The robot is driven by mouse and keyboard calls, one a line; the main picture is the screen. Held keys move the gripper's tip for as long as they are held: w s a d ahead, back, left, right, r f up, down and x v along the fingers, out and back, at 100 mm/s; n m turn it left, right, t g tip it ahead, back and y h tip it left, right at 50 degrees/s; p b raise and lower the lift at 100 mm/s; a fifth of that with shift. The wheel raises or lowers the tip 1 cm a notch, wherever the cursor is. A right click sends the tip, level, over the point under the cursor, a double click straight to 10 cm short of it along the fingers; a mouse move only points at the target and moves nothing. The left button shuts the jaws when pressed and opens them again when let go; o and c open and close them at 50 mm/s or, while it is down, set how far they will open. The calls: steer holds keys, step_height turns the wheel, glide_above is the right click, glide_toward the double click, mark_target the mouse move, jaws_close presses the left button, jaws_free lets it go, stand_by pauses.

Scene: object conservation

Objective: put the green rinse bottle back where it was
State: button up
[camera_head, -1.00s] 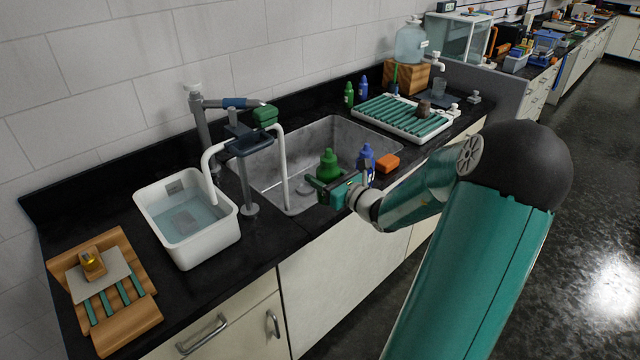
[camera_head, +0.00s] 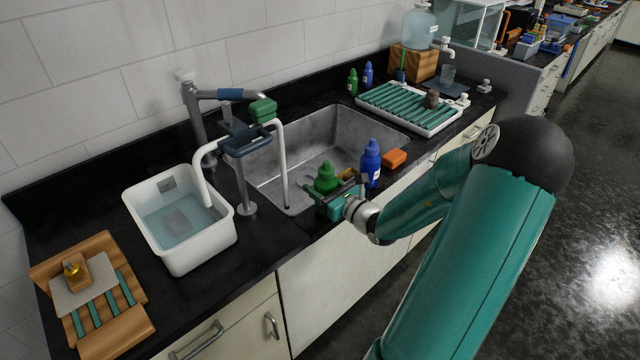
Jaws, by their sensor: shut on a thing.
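The green rinse bottle (camera_head: 326,176) is held upright in my gripper (camera_head: 328,190) at the front edge of the sink. My gripper is shut on it, and its jaws hide the bottle's lower part. I cannot tell whether its base touches the counter. A blue bottle (camera_head: 370,163) stands just to the right of my gripper on the front rim of the counter. A smaller green bottle (camera_head: 352,82) and a smaller blue bottle (camera_head: 367,74) stand at the back by the wall.
The metal sink (camera_head: 330,130) lies behind my gripper. An orange sponge (camera_head: 394,158) sits right of the blue bottle. A white tub of water (camera_head: 180,262) and a tap stand (camera_head: 247,209) are on the left. A ribbed drying tray (camera_head: 440,128) is at the back right.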

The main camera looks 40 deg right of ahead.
steer(key=shift+a+f, duration=0.1)
steer(key=shift+f, duration=0.5)
steer(key=shift+f, duration=0.1)
steer(key=o, duration=0.7)
steer(key=shift+c, duration=0.2)
